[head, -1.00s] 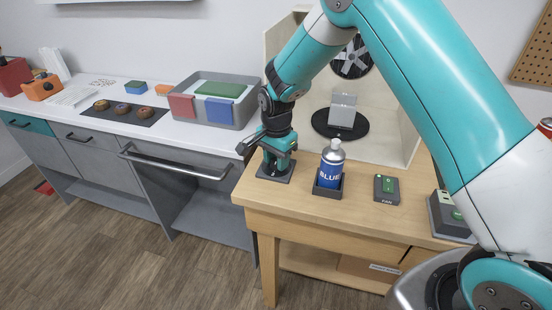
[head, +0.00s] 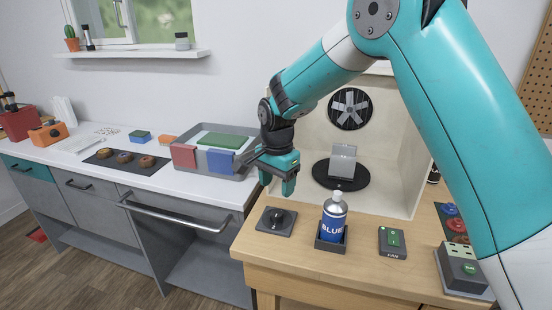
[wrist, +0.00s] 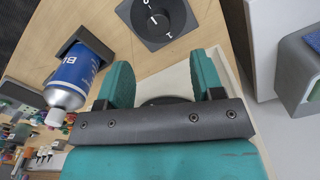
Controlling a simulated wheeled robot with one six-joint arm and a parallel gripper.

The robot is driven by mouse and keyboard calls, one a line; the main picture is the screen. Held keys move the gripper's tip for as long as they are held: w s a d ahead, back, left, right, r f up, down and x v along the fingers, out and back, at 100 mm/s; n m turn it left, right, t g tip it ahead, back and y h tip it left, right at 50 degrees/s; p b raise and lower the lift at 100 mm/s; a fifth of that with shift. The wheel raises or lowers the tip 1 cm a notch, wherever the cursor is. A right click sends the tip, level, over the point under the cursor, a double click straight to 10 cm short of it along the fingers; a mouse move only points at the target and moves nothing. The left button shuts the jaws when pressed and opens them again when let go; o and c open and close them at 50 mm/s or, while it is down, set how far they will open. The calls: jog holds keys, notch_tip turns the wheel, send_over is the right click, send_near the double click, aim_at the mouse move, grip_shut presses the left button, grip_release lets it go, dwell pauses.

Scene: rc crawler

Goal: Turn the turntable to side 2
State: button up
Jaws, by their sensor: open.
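The turntable (head: 325,181) is a black disc inside a pale open-fronted booth. A light grey block-shaped part (head: 343,163) stands on it. A dark square dial (head: 277,221) with a round knob sits on the wooden bench in front of the booth. In the wrist view the dial (wrist: 158,20) shows white marks and a pointer line; I cannot read its setting for sure. My gripper (head: 281,186) hangs above the dial, apart from it, with fingers down. In the wrist view its two teal fingers (wrist: 163,75) are spread with nothing between them.
A blue spray can (head: 333,220) stands in a black holder right of the dial. A fan switch box (head: 392,242) with a green rocker is farther right. A fan (head: 350,109) is on the booth's back wall. A grey bin (head: 184,147) stands on the white counter at left.

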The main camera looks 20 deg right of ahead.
notch_tip(320, 180, up, 9)
jog(key=shift+f+b, duration=0.2)
jog(key=shift+b, duration=0.1)
